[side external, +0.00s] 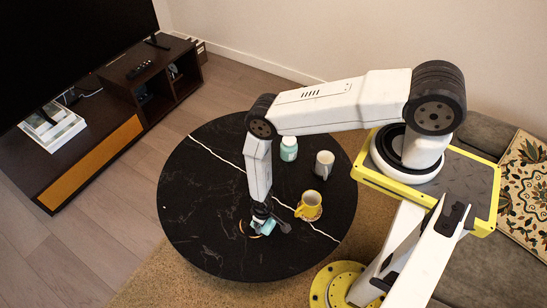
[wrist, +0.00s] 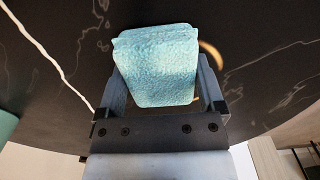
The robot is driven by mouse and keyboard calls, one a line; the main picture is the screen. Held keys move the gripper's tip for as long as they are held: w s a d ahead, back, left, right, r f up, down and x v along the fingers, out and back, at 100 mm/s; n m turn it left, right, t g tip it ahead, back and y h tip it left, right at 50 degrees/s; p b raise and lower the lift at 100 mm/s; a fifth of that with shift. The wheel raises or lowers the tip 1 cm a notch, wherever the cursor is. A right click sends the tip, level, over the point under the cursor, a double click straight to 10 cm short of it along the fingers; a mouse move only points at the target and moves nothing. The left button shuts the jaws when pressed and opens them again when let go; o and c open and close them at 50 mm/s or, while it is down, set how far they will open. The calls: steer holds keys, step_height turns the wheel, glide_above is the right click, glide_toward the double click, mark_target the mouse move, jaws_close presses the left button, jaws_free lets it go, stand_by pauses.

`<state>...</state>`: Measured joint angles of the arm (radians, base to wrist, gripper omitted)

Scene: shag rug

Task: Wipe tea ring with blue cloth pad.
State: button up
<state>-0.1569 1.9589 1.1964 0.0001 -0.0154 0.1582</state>
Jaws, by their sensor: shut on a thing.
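My gripper (side external: 264,217) is shut on the blue cloth pad (side external: 268,228), low over the front part of the round black table (side external: 205,215). In the wrist view the pad (wrist: 157,68) sits between the two fingers of my gripper (wrist: 162,75), light blue and rough-textured. The tea ring (side external: 254,236) shows as a thin orange-brown arc beside the pad. In the wrist view a piece of the ring (wrist: 212,53) curves out at the pad's right edge; the rest is hidden behind the pad. I cannot tell whether the pad touches the tabletop.
A yellow mug (side external: 306,206) stands to the right of my gripper, close by. A grey-white mug (side external: 324,164) and a teal-and-white jar (side external: 289,149) stand farther back. The table's left side is clear, with white veins in its surface. A TV cabinet (side external: 90,148) stands at left.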

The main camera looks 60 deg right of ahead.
mark_target(245, 215)
steer(key=shift+s, duration=0.85)
steer(key=shift+w+r, duration=0.1)
steer(key=shift+w, duration=1.55)
steer(key=shift+w+f, duration=0.2)
steer(key=shift+w, duration=0.15)
steer(key=shift+w+r, duration=0.2)
steer(key=shift+w, duration=0.95)
steer(key=shift+w+f, duration=0.2)
steer(key=shift+w, duration=0.2)
steer(key=shift+w+r, duration=0.2)
steer(key=shift+w, duration=0.35)
steer(key=shift+w+f, duration=0.15)
steer(key=shift+f, duration=0.1)
steer(key=shift+w+r, duration=0.25)
steer(key=shift+w, duration=0.25)
steer(key=shift+w+f, duration=0.2)
steer(key=shift+f, duration=0.05)
steer(key=shift+w+r, duration=0.15)
steer(key=shift+r, duration=0.55)
step_height(245, 215, up, 7)
